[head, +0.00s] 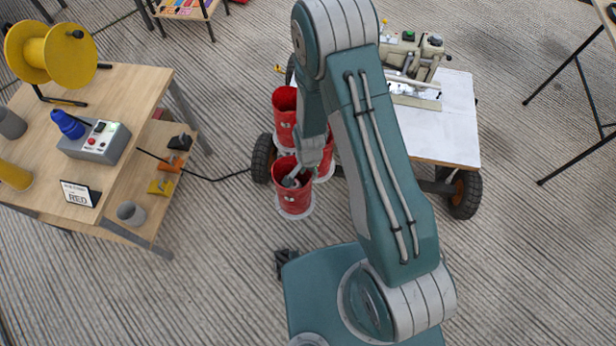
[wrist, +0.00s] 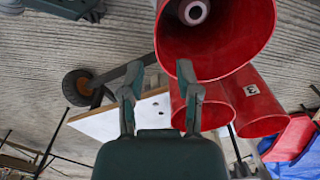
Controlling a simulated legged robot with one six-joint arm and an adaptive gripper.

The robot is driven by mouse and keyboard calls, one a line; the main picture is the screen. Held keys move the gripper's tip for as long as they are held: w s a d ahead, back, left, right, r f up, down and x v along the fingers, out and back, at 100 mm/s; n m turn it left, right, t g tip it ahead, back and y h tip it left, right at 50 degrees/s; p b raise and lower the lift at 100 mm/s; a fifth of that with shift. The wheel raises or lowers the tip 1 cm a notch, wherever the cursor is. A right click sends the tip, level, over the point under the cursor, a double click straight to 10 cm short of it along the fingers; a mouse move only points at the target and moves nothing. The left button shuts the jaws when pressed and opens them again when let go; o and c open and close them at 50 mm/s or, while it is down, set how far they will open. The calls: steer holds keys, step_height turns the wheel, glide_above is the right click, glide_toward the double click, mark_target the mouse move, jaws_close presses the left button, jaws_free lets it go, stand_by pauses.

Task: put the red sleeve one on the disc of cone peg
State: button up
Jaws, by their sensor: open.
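Several red sleeves stand in a cluster beside the wheeled cart: a front one (head: 294,201), a back one (head: 283,97) and one partly hidden by my arm (head: 328,160). White round rims show under them. My gripper (head: 298,180) is at the mouth of the front sleeve. In the wrist view its fingers (wrist: 158,98) are spread apart with nothing between them. A large red sleeve (wrist: 235,45) opens just above the fingers, with a pale ring inside it. A labelled sleeve (wrist: 258,100) is beyond; I cannot read its number surely. I cannot pick out the cone peg's disc with certainty.
A wooden table (head: 130,90) at left holds a yellow reel (head: 35,52), a grey button box (head: 95,143) with a blue cone, and a sign (head: 80,192) reading RED. The cart (head: 440,125) stands behind my arm. Open floor lies at front left.

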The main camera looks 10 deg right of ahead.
steer(key=s+d+r+n+t, duration=0.1)
steer(key=d+r+n, duration=0.1)
steer(key=r, duration=1.2)
steer(key=d+r+n+t, duration=0.2)
steer(key=r, duration=1.3)
steer(key=s+d+r+n+t, duration=0.2)
steer(key=s+d+r+n, duration=0.2)
steer(key=s+r, duration=1)
steer(key=shift+s+r, duration=0.25)
steer(key=shift+r, duration=0.3)
